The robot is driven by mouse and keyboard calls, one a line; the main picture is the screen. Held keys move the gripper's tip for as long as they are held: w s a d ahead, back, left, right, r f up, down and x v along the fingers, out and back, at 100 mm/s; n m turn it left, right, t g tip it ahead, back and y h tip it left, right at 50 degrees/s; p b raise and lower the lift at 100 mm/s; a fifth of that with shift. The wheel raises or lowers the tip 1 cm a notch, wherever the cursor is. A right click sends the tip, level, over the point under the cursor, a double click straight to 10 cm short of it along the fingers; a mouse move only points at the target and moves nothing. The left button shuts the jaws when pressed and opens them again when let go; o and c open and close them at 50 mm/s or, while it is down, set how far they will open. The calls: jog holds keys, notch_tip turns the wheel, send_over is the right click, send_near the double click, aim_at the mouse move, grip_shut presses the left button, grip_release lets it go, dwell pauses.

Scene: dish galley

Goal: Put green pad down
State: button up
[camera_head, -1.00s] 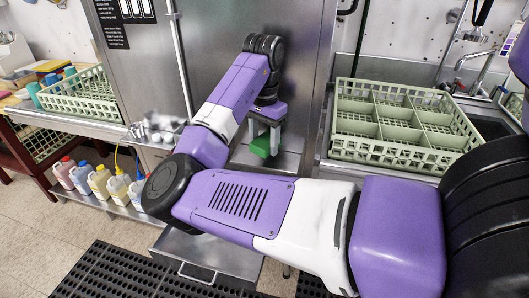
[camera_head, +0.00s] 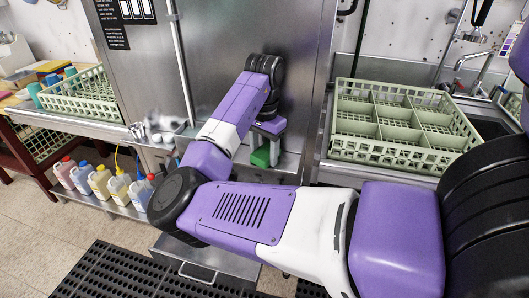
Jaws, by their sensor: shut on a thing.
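The green pad (camera_head: 261,156) is a small green block in the middle of the head view. My gripper (camera_head: 267,146) points down and is shut on it, with grey fingers on either side. The pad is low over, or on, the steel ledge (camera_head: 288,168) in front of the tall steel panel. I cannot tell whether its underside touches the ledge. My forearm hides part of the ledge to the left.
A pale green divided rack (camera_head: 398,157) stands on the right counter. Another green rack (camera_head: 80,107) is on the left counter. Several bottles (camera_head: 102,181) with coloured caps line a low shelf. A black slotted mat (camera_head: 110,270) lies on the floor.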

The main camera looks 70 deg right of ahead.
aim_at(264, 152)
jog(key=shift+s+a+f, duration=0.1)
jog(key=shift+f, duration=0.5)
jog(key=o, duration=1.3)
jog(key=shift+f, duration=0.15)
notch_tip(264, 152, up, 14)
jog(key=shift+p, duration=0.4)
jog(key=shift+f, duration=0.1)
